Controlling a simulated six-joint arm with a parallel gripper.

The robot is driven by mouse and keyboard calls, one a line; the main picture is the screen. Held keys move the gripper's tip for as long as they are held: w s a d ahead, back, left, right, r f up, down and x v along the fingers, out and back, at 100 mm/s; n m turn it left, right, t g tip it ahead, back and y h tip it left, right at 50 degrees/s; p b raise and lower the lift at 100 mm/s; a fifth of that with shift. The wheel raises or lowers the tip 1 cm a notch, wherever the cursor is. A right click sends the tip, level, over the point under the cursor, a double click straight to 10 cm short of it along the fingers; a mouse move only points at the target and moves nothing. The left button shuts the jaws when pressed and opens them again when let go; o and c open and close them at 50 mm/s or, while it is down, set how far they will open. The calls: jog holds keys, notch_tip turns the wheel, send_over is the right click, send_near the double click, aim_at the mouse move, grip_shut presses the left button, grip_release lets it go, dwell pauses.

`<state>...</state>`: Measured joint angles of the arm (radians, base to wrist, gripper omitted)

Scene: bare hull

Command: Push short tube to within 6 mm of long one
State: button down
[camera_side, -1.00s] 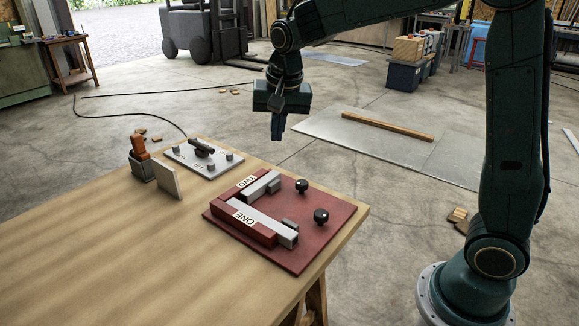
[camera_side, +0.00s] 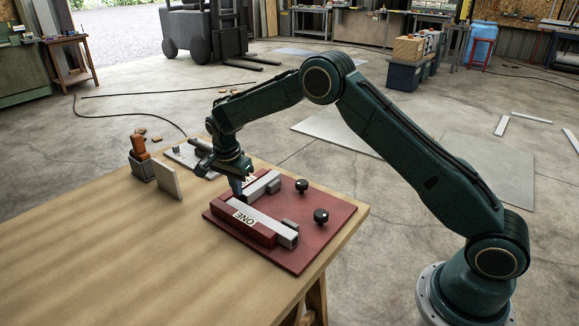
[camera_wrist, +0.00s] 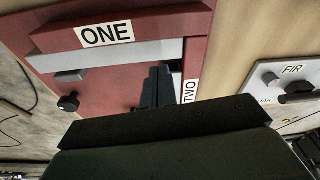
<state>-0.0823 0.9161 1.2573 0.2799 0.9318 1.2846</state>
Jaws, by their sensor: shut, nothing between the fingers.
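The long grey square tube (camera_side: 270,227) lies along a red block labelled ONE (camera_side: 245,217) on the red board. The short grey square tube (camera_side: 264,184) lies behind it beside the block labelled TWO, with a gap between the tubes. My gripper (camera_side: 238,192) is shut and empty, pointing down at the short tube's left end; I cannot tell if it touches. In the wrist view the shut fingers (camera_wrist: 157,88) are between the long tube (camera_wrist: 105,56) and the TWO label (camera_wrist: 191,92).
Two black knobs (camera_side: 320,216) stand on the right of the red board (camera_side: 300,251). A light plate (camera_side: 178,154) with pegs sits behind my gripper. An upright pale panel (camera_side: 168,180) and an orange-topped block (camera_side: 140,160) stand to the left. The table's front left is clear.

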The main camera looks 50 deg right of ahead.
aim_at(263, 182)
jog(key=shift+w+f+m, duration=0.25)
jog(key=shift+f+m, duration=0.05)
jog(key=shift+f, duration=0.75)
jog(key=shift+d, duration=0.1)
jog(key=d, duration=0.7)
jog(key=w+d, duration=0.1)
jog(key=d, duration=0.3)
jog(key=shift+d, duration=0.2)
jog(key=shift+d+f, duration=0.15)
jog(key=shift+f, duration=0.7)
jog(key=shift+f, duration=0.1)
